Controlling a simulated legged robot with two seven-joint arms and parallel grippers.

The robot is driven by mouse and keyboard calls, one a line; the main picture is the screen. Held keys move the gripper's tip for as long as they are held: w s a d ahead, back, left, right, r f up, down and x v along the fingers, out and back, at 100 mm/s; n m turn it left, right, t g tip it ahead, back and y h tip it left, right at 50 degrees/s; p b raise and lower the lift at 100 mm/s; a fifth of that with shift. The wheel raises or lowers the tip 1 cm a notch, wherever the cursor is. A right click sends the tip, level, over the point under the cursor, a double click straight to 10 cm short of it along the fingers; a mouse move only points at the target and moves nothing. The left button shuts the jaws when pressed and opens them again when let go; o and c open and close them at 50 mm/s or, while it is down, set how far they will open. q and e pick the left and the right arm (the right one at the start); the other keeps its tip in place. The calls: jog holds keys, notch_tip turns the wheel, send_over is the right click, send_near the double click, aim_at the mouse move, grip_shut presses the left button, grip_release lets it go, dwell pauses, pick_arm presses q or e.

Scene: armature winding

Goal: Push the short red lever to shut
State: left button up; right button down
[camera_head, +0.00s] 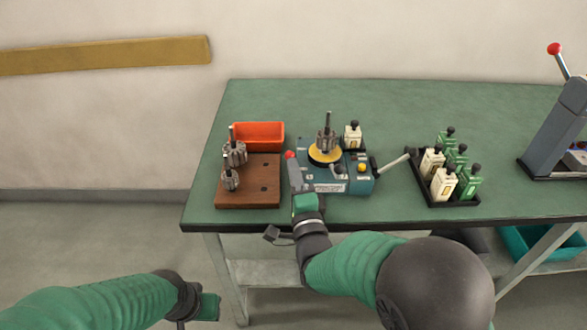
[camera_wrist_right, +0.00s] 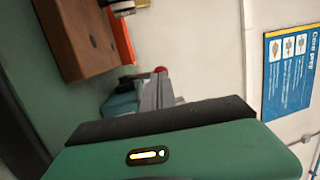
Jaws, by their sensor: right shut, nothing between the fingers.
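The short lever's red knob (camera_head: 290,155) shows at the left side of the teal winding machine (camera_head: 361,184). My right gripper (camera_head: 293,167) is shut and empty, its tips right by the red knob; I cannot tell whether they touch. In the right wrist view the red knob (camera_wrist_right: 160,70) shows just past the grey fingers (camera_wrist_right: 153,93). The gripper hides the lever's shaft. An armature (camera_head: 326,140) stands upright on the machine's yellow disc (camera_head: 325,157). My left gripper (camera_head: 208,307) is low at the left, off the table; its fingers are not clear.
A brown block (camera_head: 247,199) with armatures and an orange bin (camera_head: 258,134) stand left of the machine. A grey handle (camera_head: 394,161) sticks out to its right. A black tray (camera_head: 462,200) of white and green parts and a grey press (camera_head: 558,130) stand farther right.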

jog(key=w+r+g+p, duration=0.1)
jog(key=w+g+p, duration=0.1)
jog(key=p, duration=0.4)
jog(key=w+r+m+g+p, duration=0.1)
jog(key=w+r+g+p, duration=0.1)
jog(key=g+p, duration=0.2)
jog(key=w+r+g+h+p, duration=0.1)
jog(key=w+r+g+p, duration=0.1)
jog(key=p, duration=0.8)
jog(key=shift+w+a+g, duration=0.1)
jog(key=shift+w+g, duration=0.3)
jog(key=shift+g, duration=0.1)
jog(key=shift+w+f+p, duration=0.25)
jog(key=shift+p, duration=0.05)
jog(key=shift+w+f, duration=0.2)
jog(key=shift+w, duration=0.6)
jog(key=shift+w+r, duration=0.1)
jog(key=shift+r, duration=0.15)
